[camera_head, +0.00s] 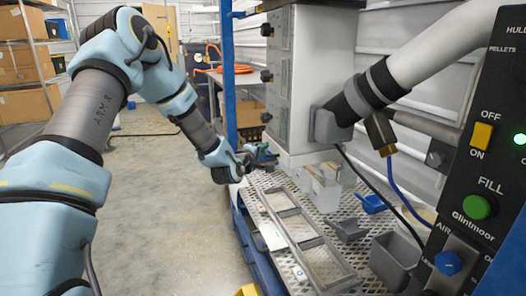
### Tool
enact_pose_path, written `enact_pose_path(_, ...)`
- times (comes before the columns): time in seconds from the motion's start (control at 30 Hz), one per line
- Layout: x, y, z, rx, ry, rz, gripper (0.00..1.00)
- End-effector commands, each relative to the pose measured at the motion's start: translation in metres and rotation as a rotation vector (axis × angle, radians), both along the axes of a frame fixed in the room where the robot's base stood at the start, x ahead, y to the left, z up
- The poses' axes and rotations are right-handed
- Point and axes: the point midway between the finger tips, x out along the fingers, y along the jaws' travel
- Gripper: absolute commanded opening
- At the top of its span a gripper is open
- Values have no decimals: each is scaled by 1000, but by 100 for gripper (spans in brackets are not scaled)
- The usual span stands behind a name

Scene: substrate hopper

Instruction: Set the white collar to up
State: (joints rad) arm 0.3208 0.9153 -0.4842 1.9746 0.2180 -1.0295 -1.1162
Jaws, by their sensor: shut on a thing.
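I cannot pick out a plainly white collar in this view. A pale pipe (448,42) slants down from the upper right to a grey fitting (327,126) on the white cabinet, with grey and black bands (376,86) around its lower end. My gripper (264,158) is at the left end of the bench, well left of and below that pipe and apart from it. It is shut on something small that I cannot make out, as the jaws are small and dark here.
A perforated bench (290,178) holds a grey rack frame (303,238), a pale box (320,186), a blue scoop (370,203) and grey tubs (394,259). A dark control panel (490,160) with a yellow switch stands at right. The floor at left is clear.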

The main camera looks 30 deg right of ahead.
Motion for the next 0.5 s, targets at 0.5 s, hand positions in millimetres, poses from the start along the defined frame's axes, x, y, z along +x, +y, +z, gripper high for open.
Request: enact_pose_path(0.5, 1, 0, 22, -3, -4, 1, 0)
